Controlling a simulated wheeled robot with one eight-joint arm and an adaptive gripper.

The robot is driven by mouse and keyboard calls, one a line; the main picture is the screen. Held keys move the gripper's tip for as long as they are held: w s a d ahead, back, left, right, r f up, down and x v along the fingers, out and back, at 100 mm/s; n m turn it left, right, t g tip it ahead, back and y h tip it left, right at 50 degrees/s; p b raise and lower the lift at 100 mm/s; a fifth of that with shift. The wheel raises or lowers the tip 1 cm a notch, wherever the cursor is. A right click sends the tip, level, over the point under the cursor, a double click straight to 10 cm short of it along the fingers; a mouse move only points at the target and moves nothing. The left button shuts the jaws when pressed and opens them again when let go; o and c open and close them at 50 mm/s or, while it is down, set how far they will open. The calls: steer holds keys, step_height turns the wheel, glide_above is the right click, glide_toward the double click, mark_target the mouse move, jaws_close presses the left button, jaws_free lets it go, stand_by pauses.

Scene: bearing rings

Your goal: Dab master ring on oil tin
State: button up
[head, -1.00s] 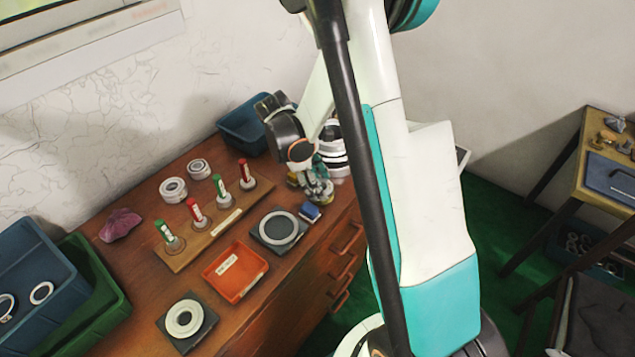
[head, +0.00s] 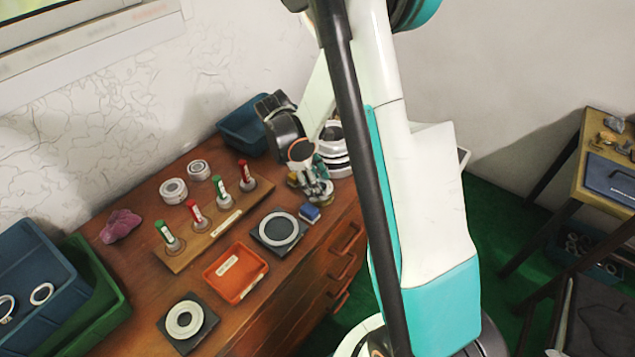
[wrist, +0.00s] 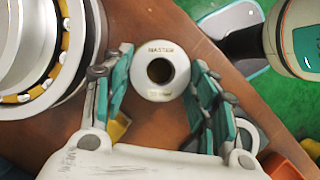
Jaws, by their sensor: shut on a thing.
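The master ring (wrist: 146,88) is a pale ring with a dark hole and the word MASTER on its face. In the wrist view it sits between the two teal-padded fingers of my gripper (wrist: 161,67), which is shut on it. In the head view my gripper (head: 318,186) is low over the right part of the bench, and the ring is too small there to tell clearly. I cannot pick out the oil tin for certain. A yellow thing (wrist: 117,128) shows beside the left finger in the wrist view, mostly hidden.
A large bearing (wrist: 68,62) stands close left of my fingers in the wrist view. On the bench are a peg board (head: 186,258), an orange tray (head: 228,290), a dark plate with a ring (head: 262,240), a blue block (head: 309,212) and a blue bin (head: 238,140).

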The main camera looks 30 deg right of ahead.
step_height(320, 180, up, 6)
steer(key=p, duration=0.3)
steer(key=shift+r+p, duration=0.25)
steer(key=shift+p, duration=0.1)
stand_by(0.7)
